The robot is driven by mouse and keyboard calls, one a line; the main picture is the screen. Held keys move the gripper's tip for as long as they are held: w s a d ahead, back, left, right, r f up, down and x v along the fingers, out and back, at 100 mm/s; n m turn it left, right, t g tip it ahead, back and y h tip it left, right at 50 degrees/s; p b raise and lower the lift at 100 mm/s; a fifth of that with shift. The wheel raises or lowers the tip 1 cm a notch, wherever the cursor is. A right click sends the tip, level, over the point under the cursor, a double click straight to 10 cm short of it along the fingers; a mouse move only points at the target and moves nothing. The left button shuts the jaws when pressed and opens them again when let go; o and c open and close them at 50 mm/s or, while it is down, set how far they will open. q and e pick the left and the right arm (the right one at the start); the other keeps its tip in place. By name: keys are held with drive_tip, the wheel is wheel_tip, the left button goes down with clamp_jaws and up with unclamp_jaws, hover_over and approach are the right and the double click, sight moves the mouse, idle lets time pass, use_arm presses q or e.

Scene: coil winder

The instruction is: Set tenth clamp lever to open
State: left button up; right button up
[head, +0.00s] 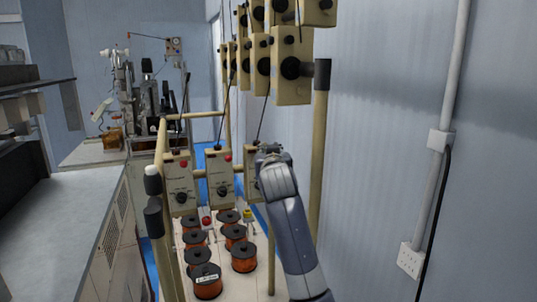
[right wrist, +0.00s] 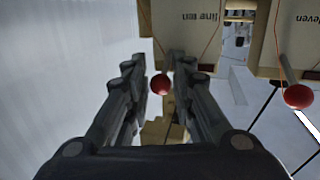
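In the right wrist view, a beige box (right wrist: 193,25) carries upside-down lettering that reads "ten". A red ball-shaped knob (right wrist: 160,85), which looks like its lever end, shows between the two fingers of my right gripper (right wrist: 159,64). In the head view, my right gripper (head: 270,150) partly hides the rightmost lower box (head: 250,165). My left gripper is out of view.
Two more beige boxes with dials (head: 181,187) (head: 219,188) stand left of the right gripper. Several copper wire spools (head: 207,281) sit below. Tensioner boxes (head: 291,85) and a post (head: 319,150) rise behind. A wall is at right; a grey counter (head: 60,220) is at left.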

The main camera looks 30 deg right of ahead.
drive_tip(key=shift+s, duration=0.1)
drive_tip(key=v, duration=1.1)
drive_tip(key=shift+s, duration=0.35)
drive_tip(key=shift+a, duration=0.15)
